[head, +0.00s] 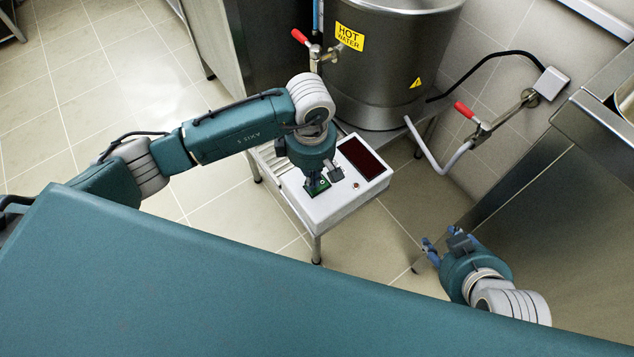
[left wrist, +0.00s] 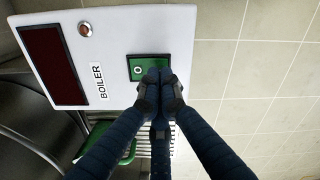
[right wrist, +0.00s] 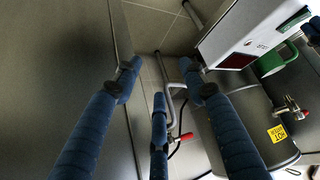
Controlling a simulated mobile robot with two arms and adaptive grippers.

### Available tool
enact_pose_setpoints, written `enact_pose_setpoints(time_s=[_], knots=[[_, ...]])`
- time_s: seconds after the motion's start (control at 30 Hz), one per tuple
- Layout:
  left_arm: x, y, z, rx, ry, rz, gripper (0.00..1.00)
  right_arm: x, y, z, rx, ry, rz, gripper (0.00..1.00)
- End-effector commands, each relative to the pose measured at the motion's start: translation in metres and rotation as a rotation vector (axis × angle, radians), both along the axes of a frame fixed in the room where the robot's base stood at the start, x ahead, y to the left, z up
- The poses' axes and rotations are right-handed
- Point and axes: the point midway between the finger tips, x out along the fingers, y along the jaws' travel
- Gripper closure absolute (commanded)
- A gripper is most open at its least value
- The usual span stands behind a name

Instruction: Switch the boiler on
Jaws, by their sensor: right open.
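The white boiler control box (head: 345,205) sits on a small metal stand. It bears a dark, blank display (left wrist: 57,66), a small reddish lamp (left wrist: 85,29) and the label BOILER (left wrist: 98,82). Its green rocker switch (left wrist: 138,69) shows an O mark; its lower part is hidden behind my fingertips. My left gripper (head: 320,185) is over the switch, and its fingertips (left wrist: 160,88) are together, at or very near the switch; contact cannot be told. My right gripper (head: 442,245) is open and empty, right of the box and away from it. Its spread fingers show in the right wrist view (right wrist: 158,85).
The steel HOT WATER tank (head: 385,70) stands behind the box, with red-handled taps (head: 300,37). A pipe and black cable run to the wall at right. A steel cabinet (head: 560,200) is beside my right gripper. A green object (right wrist: 275,60) is near the box.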

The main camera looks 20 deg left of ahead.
Motion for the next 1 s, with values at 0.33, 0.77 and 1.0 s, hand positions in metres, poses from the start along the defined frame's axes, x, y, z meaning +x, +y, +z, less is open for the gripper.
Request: enact_pose_setpoints(time_s=[0.33, 0.77, 1.0], knots=[[0.0, 0.0, -0.001, 0.0, 0.0, 0.0, 1.0, 0.005, 0.002, 0.003, 0.005, -0.022, 0.001, 0.58], [0.0, 0.0, -0.002, 0.0, 0.0, 0.0, 1.0, 0.011, 0.004, 0.007, 0.012, -0.051, 0.002, 0.58], [0.0, 0.0, -0.003, 0.0, 0.0, 0.0, 1.0, 0.014, 0.005, 0.008, 0.014, -0.059, 0.004, 0.58]])
